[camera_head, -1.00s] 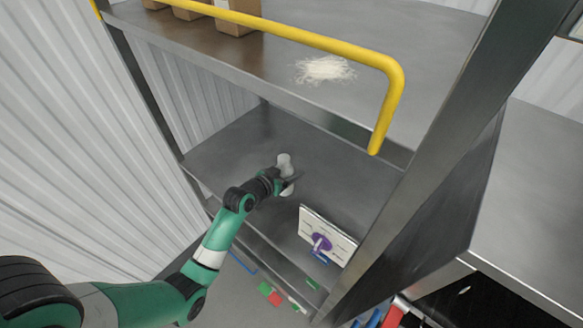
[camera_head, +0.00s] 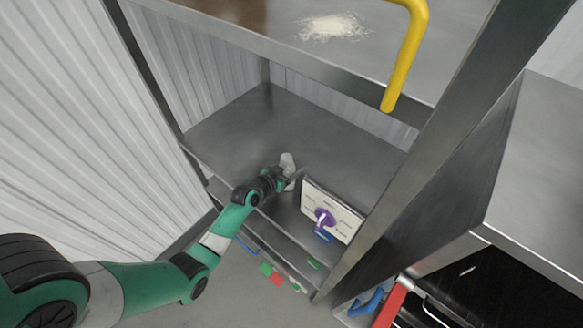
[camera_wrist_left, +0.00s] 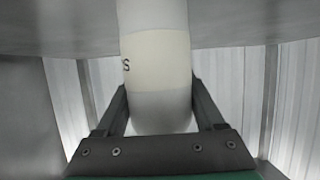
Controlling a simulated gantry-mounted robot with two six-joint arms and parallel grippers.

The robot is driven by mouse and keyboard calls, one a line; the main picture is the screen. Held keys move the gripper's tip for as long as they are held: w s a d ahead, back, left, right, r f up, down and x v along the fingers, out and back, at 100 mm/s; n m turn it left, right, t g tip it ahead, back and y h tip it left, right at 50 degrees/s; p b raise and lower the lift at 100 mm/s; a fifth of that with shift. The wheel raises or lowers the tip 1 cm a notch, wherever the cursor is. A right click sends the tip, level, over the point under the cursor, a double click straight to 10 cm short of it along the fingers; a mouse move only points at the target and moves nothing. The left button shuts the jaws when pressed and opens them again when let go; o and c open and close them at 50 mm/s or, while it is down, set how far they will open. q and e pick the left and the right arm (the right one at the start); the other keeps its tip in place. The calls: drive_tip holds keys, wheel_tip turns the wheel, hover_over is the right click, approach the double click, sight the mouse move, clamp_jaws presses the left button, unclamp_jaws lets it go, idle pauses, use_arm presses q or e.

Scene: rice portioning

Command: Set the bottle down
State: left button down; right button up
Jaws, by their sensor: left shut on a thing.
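A whitish-grey bottle (camera_head: 287,160) stands out at the end of my left arm in the head view, over the metal shelf (camera_head: 225,130) below the top one. In the left wrist view the bottle (camera_wrist_left: 158,65) fills the middle, with a cream label and a dark letter on it. My left gripper (camera_head: 284,177) is shut on the bottle, with one finger on each side of it. I cannot tell whether the bottle's base touches the shelf. My right gripper is not in view.
A metal post (camera_head: 425,140) stands at right. The shelf's left and back are clear.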

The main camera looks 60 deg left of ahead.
use_arm(q)
drive_tip(key=shift+f, duration=0.15)
unclamp_jaws()
drive_tip(key=shift+r, duration=0.3)
drive_tip(key=p+v, duration=0.2)
drive_tip(key=v, duration=1)
drive_tip(key=shift+f, duration=0.2)
drive_tip(key=shift+s+d, duration=0.1)
